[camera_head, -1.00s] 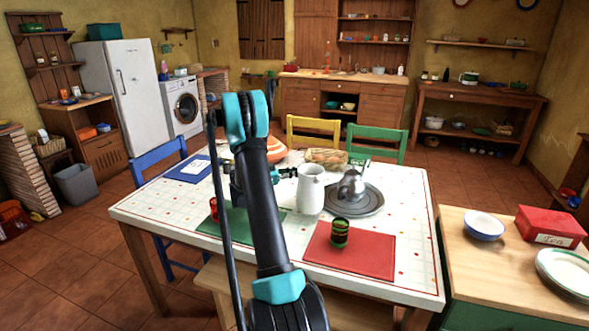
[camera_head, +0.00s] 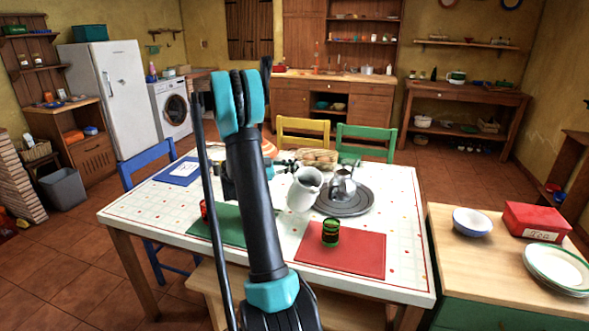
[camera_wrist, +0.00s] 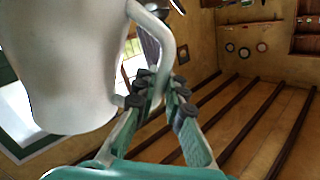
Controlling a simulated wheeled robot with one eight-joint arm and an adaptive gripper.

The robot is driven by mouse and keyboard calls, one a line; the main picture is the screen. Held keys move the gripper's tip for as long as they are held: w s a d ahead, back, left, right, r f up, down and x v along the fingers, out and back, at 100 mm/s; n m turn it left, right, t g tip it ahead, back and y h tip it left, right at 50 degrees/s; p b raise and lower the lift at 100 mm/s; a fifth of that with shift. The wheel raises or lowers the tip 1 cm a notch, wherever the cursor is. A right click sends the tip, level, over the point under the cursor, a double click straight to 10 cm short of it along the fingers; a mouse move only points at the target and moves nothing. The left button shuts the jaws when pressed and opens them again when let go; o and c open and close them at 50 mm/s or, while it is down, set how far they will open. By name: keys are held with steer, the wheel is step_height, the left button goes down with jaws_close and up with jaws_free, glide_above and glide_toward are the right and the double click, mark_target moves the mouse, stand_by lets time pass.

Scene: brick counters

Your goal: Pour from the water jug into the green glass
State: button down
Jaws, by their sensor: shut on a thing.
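The white water jug (camera_head: 304,190) is tilted, its top leaning to the right, over the middle of the table. My gripper (camera_head: 287,165) is at the jug's upper left, partly hidden behind my arm. In the wrist view, my gripper (camera_wrist: 162,92) is shut on the jug's handle, and the jug's body (camera_wrist: 65,60) fills the left side. The green glass (camera_head: 330,234), dark-banded, stands upright on the red placemat (camera_head: 365,255), to the front right of the jug and apart from it. I cannot see inside the jug or glass.
A metal pot (camera_head: 342,186) stands on a round grey tray (camera_head: 345,207) just right of the jug. A red glass (camera_head: 204,210) is by the green placemat (camera_head: 228,222). A basket (camera_head: 318,158) is behind.

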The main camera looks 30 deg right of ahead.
mark_target(311, 170)
steer(key=shift+s+a+r+m, duration=0.1)
steer(key=shift+s+r+m, duration=0.2)
steer(key=shift+s, duration=0.55)
steer(key=shift+s+a+r+m, duration=0.1)
steer(key=shift+s+m, duration=0.35)
steer(key=shift+s, duration=0.35)
steer(key=shift+s+a+r+m, duration=0.1)
steer(key=shift+s+r+m, duration=0.2)
steer(key=shift+s, duration=0.55)
steer(key=shift+w+f, duration=0.1)
steer(key=shift+f, duration=0.05)
steer(key=shift+d, duration=0.1)
steer(key=shift+s+d+m, duration=0.2)
steer(key=shift+s+m, duration=0.1)
steer(key=shift+s, duration=0.3)
steer(key=shift+s+d+m, duration=0.2)
steer(key=shift+s+m, duration=0.05)
steer(key=shift+s, duration=0.45)
steer(key=shift+s+r+m, duration=0.25)
steer(key=shift+r+m, duration=0.1)
steer(key=shift+r, duration=0.15)
steer(key=shift+s+r+m, duration=0.25)
steer(key=shift+r+m, duration=0.1)
steer(key=shift+r, duration=0.15)
stand_by(3.0)
